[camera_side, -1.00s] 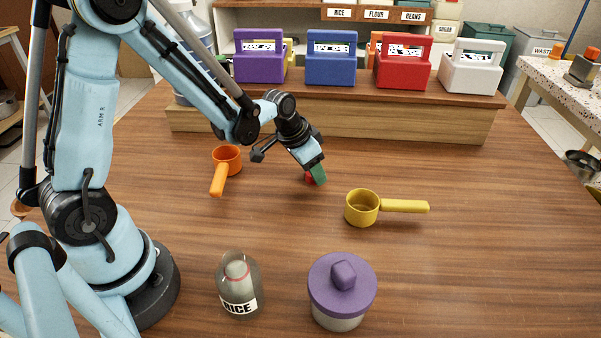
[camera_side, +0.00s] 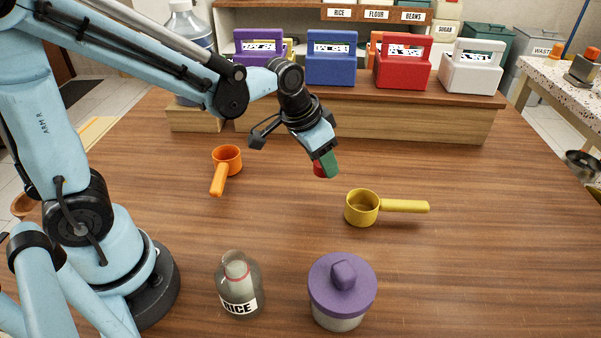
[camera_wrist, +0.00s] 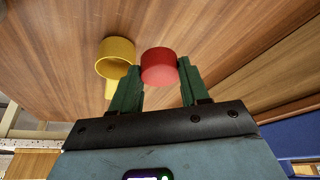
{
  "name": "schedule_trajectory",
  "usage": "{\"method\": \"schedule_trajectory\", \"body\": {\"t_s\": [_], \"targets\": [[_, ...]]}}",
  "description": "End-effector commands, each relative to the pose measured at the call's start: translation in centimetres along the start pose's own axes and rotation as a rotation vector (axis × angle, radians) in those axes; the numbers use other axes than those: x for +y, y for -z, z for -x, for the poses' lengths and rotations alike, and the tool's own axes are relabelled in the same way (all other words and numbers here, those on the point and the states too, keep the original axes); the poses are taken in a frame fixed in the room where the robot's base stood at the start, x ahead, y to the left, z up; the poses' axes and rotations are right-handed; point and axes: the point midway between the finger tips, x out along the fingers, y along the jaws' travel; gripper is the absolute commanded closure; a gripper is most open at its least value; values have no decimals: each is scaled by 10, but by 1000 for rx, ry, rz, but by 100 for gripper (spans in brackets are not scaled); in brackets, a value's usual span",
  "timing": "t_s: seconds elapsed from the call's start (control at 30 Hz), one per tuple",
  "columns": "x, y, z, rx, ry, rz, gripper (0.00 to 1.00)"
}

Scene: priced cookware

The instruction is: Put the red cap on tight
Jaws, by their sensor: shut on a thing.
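My gripper (camera_side: 326,164) is shut on the red cap (camera_side: 319,169) and holds it above the table, behind the yellow cup. In the wrist view the red cap (camera_wrist: 159,66) sits between the green fingertips of my gripper (camera_wrist: 160,78). A clear bottle labelled RICE (camera_side: 239,289) stands upright at the front of the table with an open-looking neck and a red ring around it. It is well apart from the cap, nearer the camera.
A yellow measuring cup (camera_side: 362,208) and an orange one (camera_side: 226,160) lie on the table. A jar with a purple lid (camera_side: 342,285) stands right of the bottle. Purple, blue (camera_side: 331,60), red and white boxes stand on a wooden shelf (camera_side: 380,121) behind.

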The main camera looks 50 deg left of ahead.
Motion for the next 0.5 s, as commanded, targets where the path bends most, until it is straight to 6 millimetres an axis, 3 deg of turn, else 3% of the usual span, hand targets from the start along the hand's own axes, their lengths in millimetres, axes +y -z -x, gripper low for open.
{"method": "schedule_trajectory", "body": {"t_s": [0.2,0.5], "targets": [[32,-1,22,0,-1,-3,86],[51,-10,36,1,-42,-99,86]]}}
